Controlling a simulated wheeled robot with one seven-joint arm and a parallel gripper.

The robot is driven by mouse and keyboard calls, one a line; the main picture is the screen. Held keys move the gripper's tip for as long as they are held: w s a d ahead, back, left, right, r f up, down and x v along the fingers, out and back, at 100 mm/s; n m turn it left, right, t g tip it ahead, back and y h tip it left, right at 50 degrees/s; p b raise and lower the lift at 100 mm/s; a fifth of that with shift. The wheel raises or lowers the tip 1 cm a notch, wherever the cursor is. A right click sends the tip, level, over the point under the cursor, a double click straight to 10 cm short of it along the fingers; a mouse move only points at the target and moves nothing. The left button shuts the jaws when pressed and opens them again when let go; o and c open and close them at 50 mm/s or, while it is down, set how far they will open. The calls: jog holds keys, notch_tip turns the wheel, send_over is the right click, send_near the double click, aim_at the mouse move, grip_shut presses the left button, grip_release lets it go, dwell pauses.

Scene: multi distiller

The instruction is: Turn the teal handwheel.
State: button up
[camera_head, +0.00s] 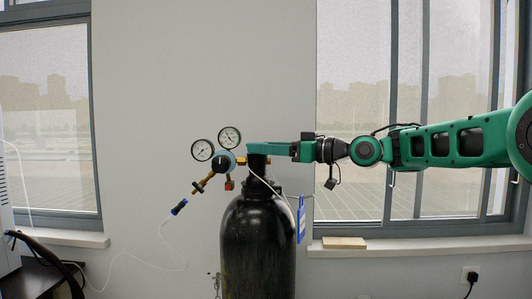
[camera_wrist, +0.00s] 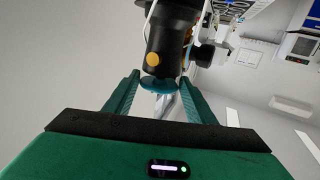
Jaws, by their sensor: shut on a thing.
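The teal handwheel (camera_wrist: 156,84) shows in the wrist view as a flat disc at the end of a black valve body (camera_wrist: 170,38). My gripper (camera_wrist: 160,82) has one finger on each side of the disc and is shut on it. In the head view my gripper (camera_head: 258,148) reaches in level from the right at the top of the black gas cylinder (camera_head: 258,240). There the handwheel is hidden by the fingers, and its turn angle cannot be told.
Two round gauges (camera_head: 230,138) and a brass regulator (camera_head: 201,185) sit just left of the cylinder top. A thin white hose (camera_head: 163,235) hangs below. A blue tag (camera_head: 301,218) hangs at the cylinder's right. Wall and windows stand behind.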

jog(key=shift+w+d+n+g, duration=0.2)
jog(key=shift+n+g, duration=0.1)
jog(key=shift+g, duration=0.1)
jog(key=o, duration=0.9)
jog(key=shift+c, duration=0.2)
jog(key=v, duration=1)
jog(key=shift+d+f, duration=0.2)
jog(key=shift+d, duration=0.15)
jog(key=shift+s, duration=0.15)
